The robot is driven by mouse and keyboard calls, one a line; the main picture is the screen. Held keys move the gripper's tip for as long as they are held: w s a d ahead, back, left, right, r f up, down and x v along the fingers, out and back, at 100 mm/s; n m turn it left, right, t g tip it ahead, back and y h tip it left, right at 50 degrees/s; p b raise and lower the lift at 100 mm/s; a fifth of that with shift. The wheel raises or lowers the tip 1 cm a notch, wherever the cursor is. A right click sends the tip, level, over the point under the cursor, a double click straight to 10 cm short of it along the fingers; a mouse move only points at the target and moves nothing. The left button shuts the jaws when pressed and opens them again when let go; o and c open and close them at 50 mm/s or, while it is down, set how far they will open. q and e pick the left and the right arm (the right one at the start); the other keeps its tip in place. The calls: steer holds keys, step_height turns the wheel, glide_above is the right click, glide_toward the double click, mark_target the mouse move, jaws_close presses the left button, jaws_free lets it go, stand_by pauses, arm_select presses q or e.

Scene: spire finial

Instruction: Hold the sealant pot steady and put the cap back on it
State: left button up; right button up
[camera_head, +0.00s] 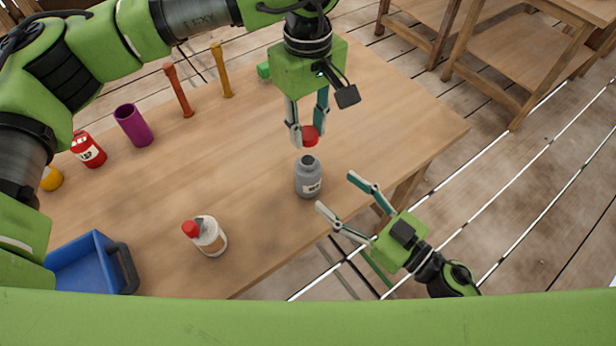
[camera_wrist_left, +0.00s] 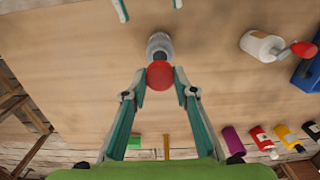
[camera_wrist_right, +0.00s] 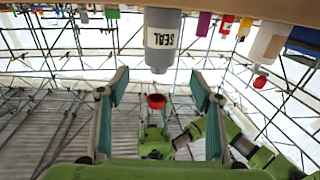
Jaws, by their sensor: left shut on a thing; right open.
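The grey sealant pot (camera_head: 309,180) stands upright and uncapped near the table's front right edge. It also shows in the left wrist view (camera_wrist_left: 158,44) and, upside down, in the right wrist view (camera_wrist_right: 162,40) with its "SEAL" label. My left gripper (camera_head: 309,131) is shut on the red cap (camera_head: 310,141), held apart above the pot's mouth. The cap shows between the fingertips in the left wrist view (camera_wrist_left: 160,76) and beyond the pot in the right wrist view (camera_wrist_right: 156,101). My right gripper (camera_head: 337,191) is open, its fingertips pointing at the pot, not closed around it.
A white bottle with a red top (camera_head: 208,236) stands left of the pot. A blue bin (camera_head: 85,265) is at the left front. A purple cup (camera_head: 133,125), red can (camera_head: 88,149) and two upright sticks (camera_head: 178,92) (camera_head: 221,70) stand further back. The table's right end is clear.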

mark_target(298, 161)
steer(key=x, duration=1)
jaws_close()
arm_select(q)
steer(key=shift+f, duration=2.5)
steer(key=shift+f, duration=0.9)
steer(key=shift+f, duration=0.6)
